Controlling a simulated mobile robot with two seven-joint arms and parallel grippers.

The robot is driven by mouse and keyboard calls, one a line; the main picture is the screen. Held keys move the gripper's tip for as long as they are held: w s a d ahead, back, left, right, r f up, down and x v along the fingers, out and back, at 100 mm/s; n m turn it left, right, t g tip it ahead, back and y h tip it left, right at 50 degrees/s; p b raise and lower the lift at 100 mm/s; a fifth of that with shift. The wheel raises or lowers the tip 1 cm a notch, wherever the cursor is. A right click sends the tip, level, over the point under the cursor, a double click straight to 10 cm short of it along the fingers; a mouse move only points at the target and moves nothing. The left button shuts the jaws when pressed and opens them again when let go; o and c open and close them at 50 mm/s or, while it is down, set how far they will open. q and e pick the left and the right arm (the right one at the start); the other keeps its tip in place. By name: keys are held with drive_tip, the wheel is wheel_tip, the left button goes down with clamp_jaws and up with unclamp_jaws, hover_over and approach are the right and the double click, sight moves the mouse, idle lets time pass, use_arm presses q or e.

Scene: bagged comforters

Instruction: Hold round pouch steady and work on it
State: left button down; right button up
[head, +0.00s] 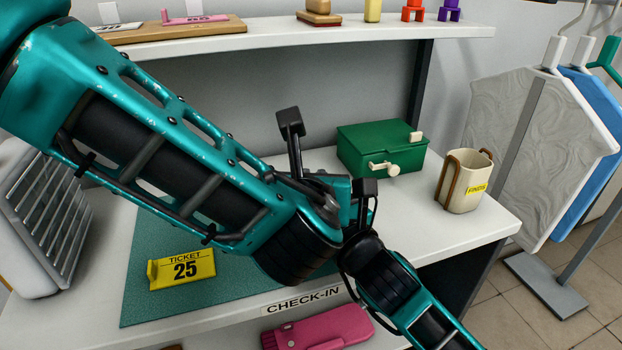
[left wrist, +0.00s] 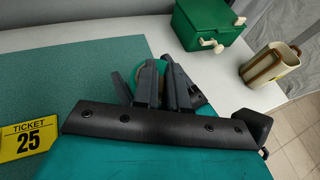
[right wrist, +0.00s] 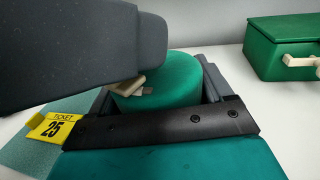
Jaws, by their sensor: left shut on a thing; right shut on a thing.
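The round pouch (right wrist: 170,80) is a green cylinder with a flat top, seen best in the right wrist view. My right gripper (right wrist: 163,96) is shut around its sides, a finger on either side. A small pale tab (right wrist: 130,87) shows at the pouch's top edge. My left gripper (left wrist: 163,82) is at the top of the pouch and appears shut on this tab; its dark finger covers part of the contact. In the head view my two arms meet over the counter and largely hide the pouch.
A yellow ticket 25 (head: 182,269) stands on the teal mat (head: 140,298). A green box (head: 378,150) and a beige mug-like holder (head: 463,182) stand to the right on the white counter (head: 487,225). A shelf (head: 270,36) runs behind. A pink item (head: 318,330) lies below the counter edge.

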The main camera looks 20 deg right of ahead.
idle(0.4)
use_arm(q)
drive_tip(key=c, duration=1.2)
unclamp_jaws()
drive_tip(key=shift+c, duration=0.2)
drive_tip(key=v, duration=1.2)
drive_tip(key=shift+o, duration=0.4)
drive_tip(key=shift+s+d, duration=0.1)
